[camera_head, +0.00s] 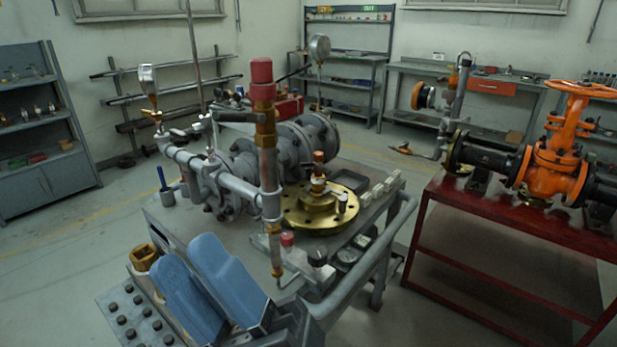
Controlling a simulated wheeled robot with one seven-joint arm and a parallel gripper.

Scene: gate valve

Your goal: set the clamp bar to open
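I cannot tell for certain which part is the clamp bar. A brass round flange (300,214) lies on the cart top in the middle, with a brass stem (318,170) rising from its centre. A small pale bar-like fitting (341,202) stands on the flange's right side. A vertical grey pipe (269,185) with a red cap (261,70) rises in front of the flange. My gripper (188,251) has two blue fingers at the lower left, in front of the cart and apart from the flange. They lie side by side and nothing shows held between them.
A grey flanged pipe assembly (225,187) with gauges fills the cart's left and back. A grey rail (372,255) runs along its right edge. An orange gate valve (558,160) stands on a red bench (470,203) at right. Floor shows between cart and bench.

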